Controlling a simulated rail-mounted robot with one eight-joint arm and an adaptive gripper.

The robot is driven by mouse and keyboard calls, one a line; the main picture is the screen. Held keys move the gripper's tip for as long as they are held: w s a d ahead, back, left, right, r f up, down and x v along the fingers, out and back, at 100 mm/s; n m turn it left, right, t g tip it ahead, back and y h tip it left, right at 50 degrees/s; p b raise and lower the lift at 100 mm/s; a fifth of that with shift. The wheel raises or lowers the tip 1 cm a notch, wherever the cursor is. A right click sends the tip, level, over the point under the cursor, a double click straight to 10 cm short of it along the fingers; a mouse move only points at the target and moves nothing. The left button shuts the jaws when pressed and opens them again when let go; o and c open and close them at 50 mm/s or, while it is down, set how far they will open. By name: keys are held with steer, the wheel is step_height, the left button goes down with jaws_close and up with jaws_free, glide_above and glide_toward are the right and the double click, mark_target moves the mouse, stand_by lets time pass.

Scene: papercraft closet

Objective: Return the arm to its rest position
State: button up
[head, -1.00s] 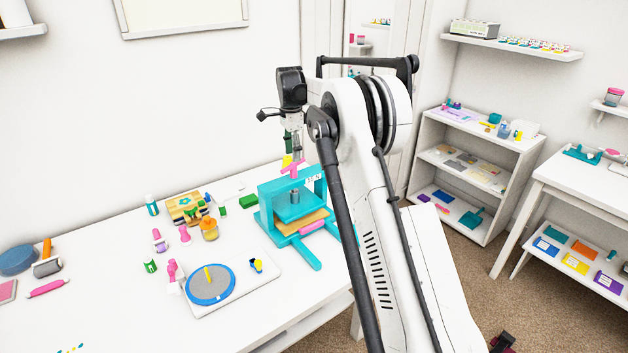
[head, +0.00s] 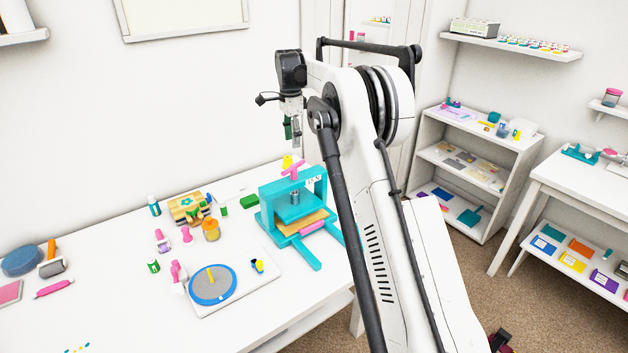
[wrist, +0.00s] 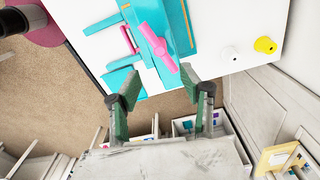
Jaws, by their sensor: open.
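My gripper (head: 292,132) is open and empty, hanging fingers-down in the air above the teal press (head: 270,225). In the wrist view my gripper (wrist: 163,92) shows its two green-and-black fingers spread wide apart. The press (wrist: 178,28) lies beyond the fingertips there. Its pink T-shaped handle (wrist: 156,44) is in view beyond the gap between the fingers, and nothing is between the fingers. In the head view the pink handle (head: 293,170) stands on top of the press, below the gripper and apart from it. My arm is bent and raised, hiding part of the room behind it.
The white table (head: 130,290) holds a blue-rimmed turntable (head: 228,288), a wooden crate (head: 188,207) and several small tools and bottles. A low shelf (head: 470,165) and a white desk (head: 590,175) stand at the right. A wall shelf (head: 512,46) hangs above.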

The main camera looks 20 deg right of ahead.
stand_by(0.3)
steer(key=s+a+r+n+t+b, duration=0.1)
steer(key=s+a+r+n, duration=0.25)
steer(key=s, duration=0.45)
steer(key=s+a+r+n+t+b, duration=0.1)
steer(key=s+a+r+n, duration=0.2)
steer(key=s, duration=0.5)
steer(key=s+a+r+n+t+b, duration=0.25)
steer(key=s+r, duration=0.25)
steer(key=s, duration=0.3)
steer(key=s+a+f+n+t+b, duration=0.1)
steer(key=s+f+n, duration=0.3)
steer(key=s, duration=0.9)
steer(key=s+a+f+n+t+b, duration=0.1)
steer(key=s+a+f+n, duration=0.2)
steer(key=s+f, duration=0.7)
steer(key=shift+s+a+n+t, duration=0.3)
steer(key=shift+s+n, duration=0.6)
steer(key=shift+s, duration=1.3)
steer(key=shift+f, duration=0.1)
